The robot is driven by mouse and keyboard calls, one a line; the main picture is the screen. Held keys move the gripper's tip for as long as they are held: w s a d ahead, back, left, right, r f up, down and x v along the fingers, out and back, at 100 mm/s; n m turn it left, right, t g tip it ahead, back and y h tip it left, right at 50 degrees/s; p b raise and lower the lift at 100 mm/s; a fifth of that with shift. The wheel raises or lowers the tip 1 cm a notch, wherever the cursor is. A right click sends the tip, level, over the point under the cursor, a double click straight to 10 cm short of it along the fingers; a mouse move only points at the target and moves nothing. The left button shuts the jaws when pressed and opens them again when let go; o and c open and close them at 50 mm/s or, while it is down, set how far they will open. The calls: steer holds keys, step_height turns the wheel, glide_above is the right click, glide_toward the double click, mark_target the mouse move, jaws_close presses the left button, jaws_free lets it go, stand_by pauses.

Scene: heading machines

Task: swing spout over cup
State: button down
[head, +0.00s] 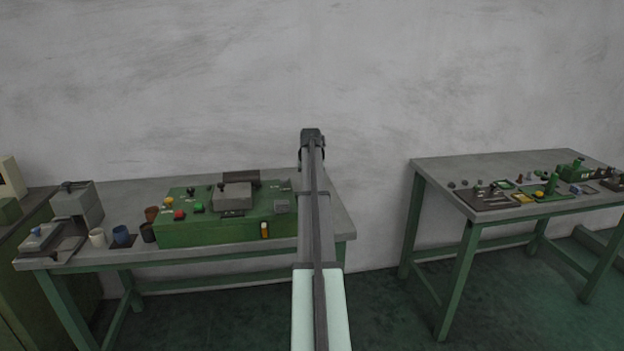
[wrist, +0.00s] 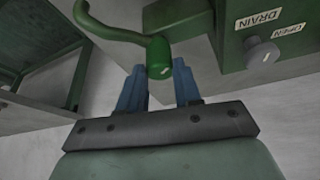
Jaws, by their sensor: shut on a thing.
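In the wrist view the green spout (wrist: 110,30) is a curved pipe that runs from a round hub (wrist: 159,55) toward the upper left. My gripper (wrist: 160,72) has its blue fingers on either side of the hub and is shut on it. The spout's far end curls at the top edge of the wrist view. No cup shows in the wrist view. My arm hides my gripper and the spout there.
Beside the spout is a green housing (wrist: 230,35) with a grey knob (wrist: 262,55) and labels reading DRAIN and OPEN. A large green machine (head: 195,233) stands on the left table (head: 130,190). A right table (head: 440,175) carries small parts. Floor shows between the tables.

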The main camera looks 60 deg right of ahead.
steer(key=m+g, duration=0.1)
steer(key=m, duration=0.3)
steer(key=m+g, duration=0.1)
steer(key=m, duration=0.1)
steer(key=shift+w+g+h, duration=0.25)
steer(key=shift+g+h, duration=0.05)
steer(key=shift+m, duration=0.4)
steer(key=c, duration=0.8)
jaws_free()
steer(key=shift+a+r, duration=0.1)
steer(key=v, duration=1.3)
steer(key=shift+a+r, duration=0.15)
steer(key=shift+r, duration=0.1)
